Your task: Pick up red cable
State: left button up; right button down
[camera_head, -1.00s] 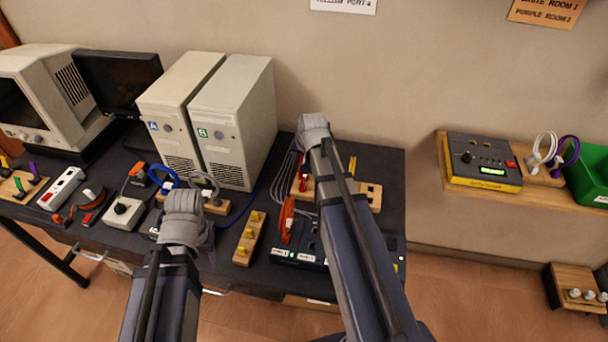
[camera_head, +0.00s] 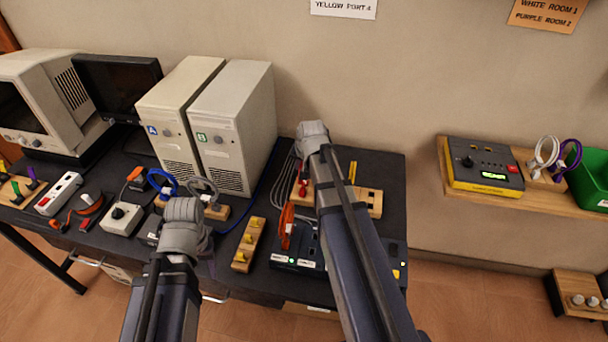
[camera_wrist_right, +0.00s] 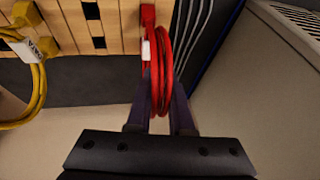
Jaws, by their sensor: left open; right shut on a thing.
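The red cable (camera_wrist_right: 165,60) is a coiled loop with a white tag, in the right wrist view. Its red plug end (camera_wrist_right: 148,15) is at a slotted wooden board (camera_wrist_right: 110,35). My right gripper (camera_wrist_right: 161,105) is shut on the red cable, with its dark fingers on either side of the loop. In the head view, a small part of the red cable (camera_head: 303,188) shows beside my right arm, which hides most of it. My left gripper (camera_head: 185,222) is over the front of the desk, away from the red cable; its fingers are mostly hidden.
A yellow cable (camera_wrist_right: 35,85) hangs from the same board. Two computer towers (camera_head: 235,125) stand left of my right arm. An orange cable (camera_head: 287,225) and a block with yellow plugs (camera_head: 248,245) lie between my arms. A shelf (camera_head: 480,190) is at right.

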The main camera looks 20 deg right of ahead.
jog(key=shift+r, duration=0.1)
dwell(0.4)
notch_tip(320, 180, up, 10)
jog(key=p, duration=1)
